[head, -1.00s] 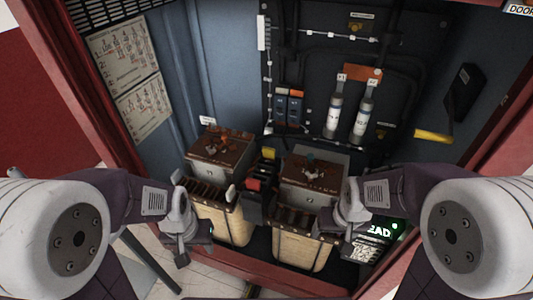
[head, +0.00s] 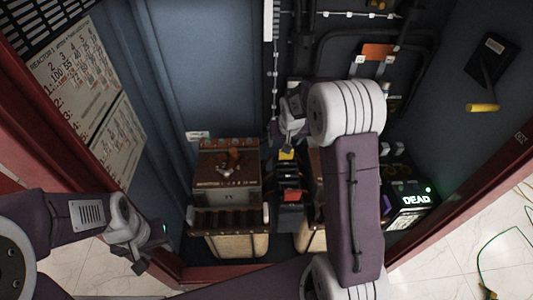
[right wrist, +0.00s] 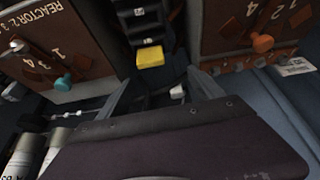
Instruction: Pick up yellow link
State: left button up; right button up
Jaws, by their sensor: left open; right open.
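A small yellow block (head: 287,154), which looks like the yellow link, sits on the dark central unit between the two reactors. It also shows in the right wrist view (right wrist: 150,57), just beyond my fingertips. My right gripper (head: 288,146) reaches down from above, close to this block. In the right wrist view my right gripper (right wrist: 163,88) has its fingers spread with no object between them. Contact with the block cannot be seen. My left gripper (head: 140,264) is open and empty at the lower left, by the cabinet's front edge.
The left reactor (head: 228,180) stands beside the central unit; my right arm hides much of the right one. A lever with a yellow handle (head: 483,107) is on the right wall. A lit "DEAD" box (head: 410,205) stands at the right.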

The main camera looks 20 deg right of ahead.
jog(key=f, duration=0.1)
jog(key=d+f, duration=0.1)
jog(key=f, duration=0.1)
jog(key=d+f, duration=0.1)
jog(key=f, duration=0.1)
jog(key=shift+w+f, duration=0.15)
jog(key=shift+w, duration=0.05)
jog(key=x, duration=0.5)
jog(key=shift+a+f, duration=0.15)
jog(key=shift+s, duration=0.1)
jog(key=c, duration=0.3)
grip_shut()
jog(key=shift+r, duration=0.6)
notch_tip(320, 180, up, 3)
jog(key=s+d+r, duration=0.5)
jog(key=d+r, duration=0.2)
jog(key=d, duration=0.3)
jog(key=shift+d, duration=0.3)
